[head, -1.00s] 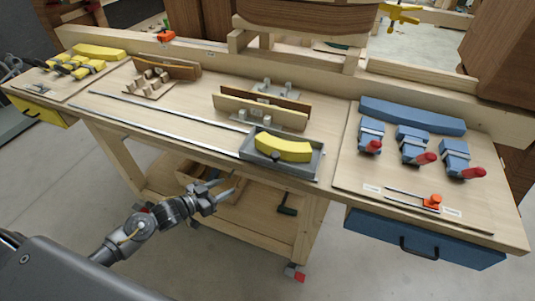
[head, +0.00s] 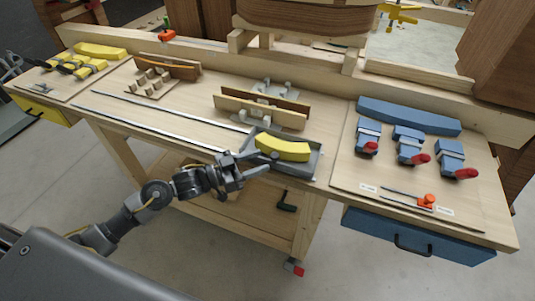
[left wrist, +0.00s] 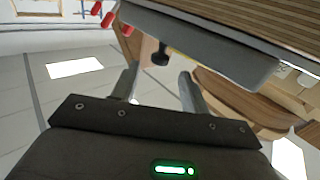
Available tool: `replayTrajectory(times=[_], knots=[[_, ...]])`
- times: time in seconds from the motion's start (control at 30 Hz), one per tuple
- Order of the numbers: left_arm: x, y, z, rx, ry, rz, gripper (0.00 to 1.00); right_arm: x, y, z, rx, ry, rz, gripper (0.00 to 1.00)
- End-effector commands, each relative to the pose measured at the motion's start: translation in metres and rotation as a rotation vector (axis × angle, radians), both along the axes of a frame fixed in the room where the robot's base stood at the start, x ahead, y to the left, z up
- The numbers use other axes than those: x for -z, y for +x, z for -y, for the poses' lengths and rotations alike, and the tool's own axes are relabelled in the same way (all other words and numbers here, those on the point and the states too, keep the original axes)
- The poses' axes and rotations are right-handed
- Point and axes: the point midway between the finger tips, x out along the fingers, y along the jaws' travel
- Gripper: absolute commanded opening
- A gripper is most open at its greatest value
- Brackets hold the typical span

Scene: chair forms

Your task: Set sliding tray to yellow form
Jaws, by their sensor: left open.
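The grey sliding tray (head: 296,172) sits at the right end of two metal rails (head: 150,124), near the bench's front edge. A yellow curved block (head: 283,149) lies in it. A larger yellow curved form (head: 100,51) lies at the bench's far left. My left gripper (head: 254,164) is open at the tray's front left in the head view. In the left wrist view the tray's grey wall (left wrist: 215,48) spans the top, with a dark knob (left wrist: 160,54) beyond and between the open fingers (left wrist: 158,88). The fingers look apart from the knob. My right gripper is out of view.
Blue clamps (head: 411,145) with red handles and a blue form (head: 410,117) occupy the right board. Wooden holders (head: 262,108) stand behind the tray. A blue drawer (head: 415,238) hangs below at right. The rails left of the tray are clear.

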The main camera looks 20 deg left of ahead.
Motion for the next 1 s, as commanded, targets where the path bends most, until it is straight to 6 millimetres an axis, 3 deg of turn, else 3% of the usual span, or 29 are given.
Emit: replayTrajectory(times=[0.23, 0.63, 0.9, 1.0], knots=[[-0.001, 0.021, 0.023, -0.001, 0.000, -0.001, 0.45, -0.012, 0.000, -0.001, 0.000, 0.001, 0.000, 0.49], [0.000, 0.025, 0.028, 0.000, 0.001, 0.000, 0.44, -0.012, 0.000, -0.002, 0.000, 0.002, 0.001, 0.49], [0.000, 0.024, 0.028, 0.000, 0.001, -0.001, 0.08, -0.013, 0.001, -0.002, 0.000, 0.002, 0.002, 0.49], [0.000, 0.024, 0.028, 0.000, 0.001, -0.001, 0.00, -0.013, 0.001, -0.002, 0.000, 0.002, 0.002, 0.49]])
